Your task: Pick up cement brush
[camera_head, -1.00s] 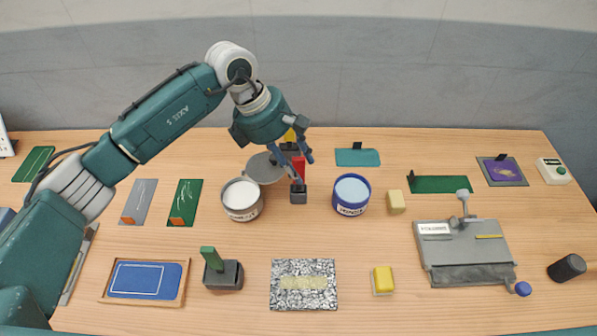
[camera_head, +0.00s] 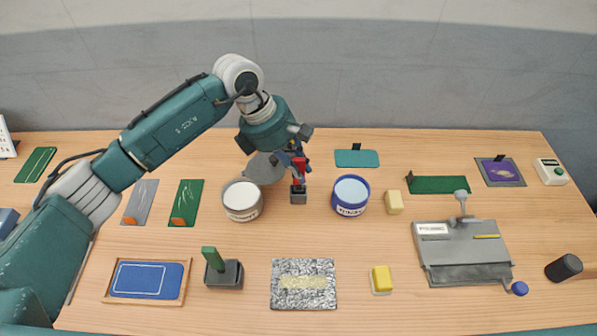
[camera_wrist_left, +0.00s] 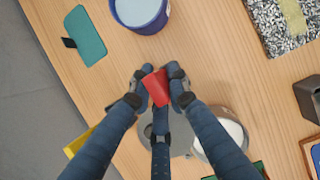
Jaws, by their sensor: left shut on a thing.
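The cement brush (camera_head: 299,168) shows as a red handle standing upright over a small dark block-like holder (camera_head: 298,196), between the two paint cans. My left gripper (camera_head: 297,157) comes down from above and behind and is shut on the red handle. In the left wrist view the red handle (camera_wrist_left: 157,87) is between the fingertips (camera_wrist_left: 160,75). The bristle end is hidden, and I cannot tell whether it still rests in the holder. My right gripper is not in view.
A grey-white can (camera_head: 242,215) with its round lid (camera_head: 265,172) stands close left. A blue can (camera_head: 351,210) stands close right. A yellow block (camera_head: 394,202) and a grey press (camera_head: 465,255) are further right. Wood in front of the holder is clear.

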